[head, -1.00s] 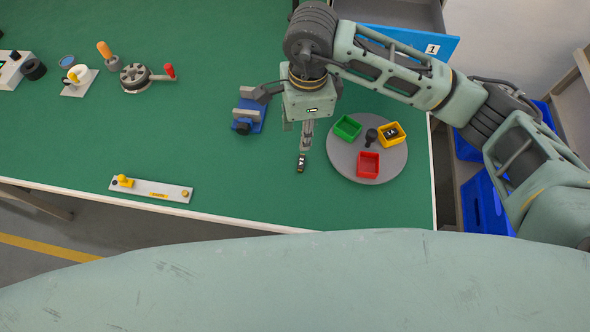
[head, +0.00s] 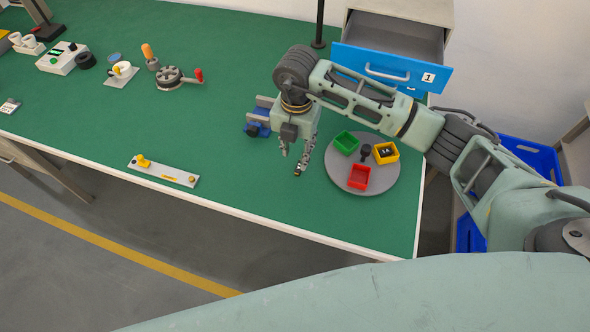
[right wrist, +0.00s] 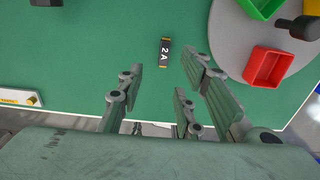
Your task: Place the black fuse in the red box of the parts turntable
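The black fuse (right wrist: 165,52), marked "2 A" with yellowish ends, is on the green bench just beyond my right fingertips in the right wrist view. In the head view the fuse (head: 297,171) shows small, close to the fingertips. My right gripper (head: 293,158) points down left of the turntable; its fingers (right wrist: 168,72) are spread with a clear gap on both sides of the fuse. The parts turntable (head: 340,180) is a grey disc. Its red box (head: 359,178) is at the front and looks empty; it also shows in the right wrist view (right wrist: 268,66). My left gripper is not in view.
The turntable also carries a green box (head: 345,143), a yellow box (head: 386,153) with a dark item inside, and a black knob (head: 365,151). A blue vise-like fixture (head: 258,124) stands behind my gripper. A blue-fronted drawer (head: 390,69) is open behind.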

